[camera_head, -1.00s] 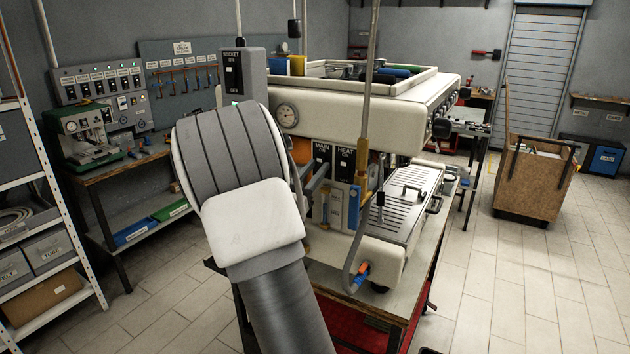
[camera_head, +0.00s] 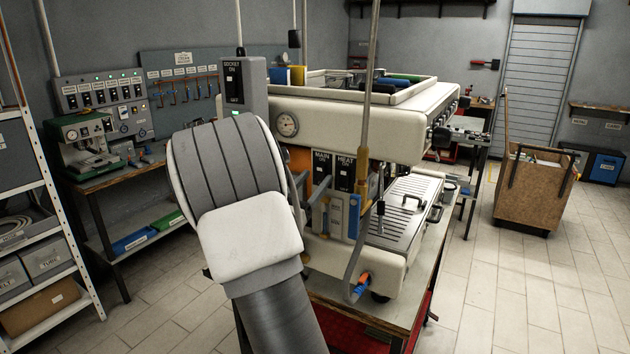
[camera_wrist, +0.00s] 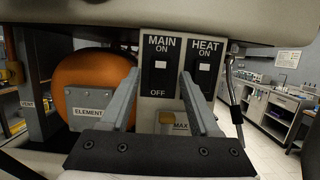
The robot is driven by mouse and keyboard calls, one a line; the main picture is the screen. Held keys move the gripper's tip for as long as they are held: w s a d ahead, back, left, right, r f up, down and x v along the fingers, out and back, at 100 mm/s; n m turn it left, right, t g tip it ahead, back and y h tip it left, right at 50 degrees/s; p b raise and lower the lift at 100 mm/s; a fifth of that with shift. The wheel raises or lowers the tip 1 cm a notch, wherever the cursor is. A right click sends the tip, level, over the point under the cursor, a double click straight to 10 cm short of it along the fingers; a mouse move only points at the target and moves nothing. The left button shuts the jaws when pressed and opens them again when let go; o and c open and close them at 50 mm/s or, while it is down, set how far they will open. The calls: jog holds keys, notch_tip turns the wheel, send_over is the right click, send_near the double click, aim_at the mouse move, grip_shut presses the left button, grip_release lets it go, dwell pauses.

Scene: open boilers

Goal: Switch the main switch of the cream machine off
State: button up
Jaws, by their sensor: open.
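The cream machine (camera_head: 345,122) stands on a bench, with its MAIN switch plate (camera_head: 321,164) and HEAT switch plate (camera_head: 345,172) below the body. In the wrist view the MAIN switch (camera_wrist: 161,66) is a black plate marked ON above and OFF below, with a pale rocker mark in its upper half. The HEAT switch (camera_wrist: 204,68) is to its right. My gripper (camera_wrist: 160,74) is open and empty, its fingers to the left and right of the MAIN plate in the picture; contact cannot be told. In the head view a grey finger covers part of that plate's lower end.
An orange vessel (camera_wrist: 92,85) labelled ELEMENT is left of the switches, and the machine body overhangs above. A grey SOCKET switch box (camera_head: 240,86) hangs behind my arm. A green machine (camera_head: 84,140) stands on the left bench. The floor at right is clear around a wooden cart (camera_head: 535,190).

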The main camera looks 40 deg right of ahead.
jog(key=b+v, duration=0.2)
jog(key=v, duration=1.4)
jog(key=shift+s+a, duration=0.2)
jog(key=s+d+f+m+g+y, duration=0.1)
jog(key=s+f+m+g+y, duration=0.1)
jog(key=s+m+g+y, duration=0.45)
jog(key=s+f+m+g+y, duration=0.25)
jog(key=s+m, duration=0.45)
jog(key=s, duration=0.4)
jog(key=s+a+r+m+t+y, duration=0.1)
jog(key=a+m+t+y, duration=0.2)
jog(key=a, duration=0.5)
jog(key=s+a+r+m+t+y, duration=0.1)
jog(key=a+m+t+y, duration=0.2)
jog(key=a+m+y, duration=0.3)
jog(key=shift+s+a+r+t+y, duration=0.35)
jog(key=shift+a+y, duration=0.55)
jog(key=shift+a, duration=0.6)
jog(key=shift+s, duration=0.1)
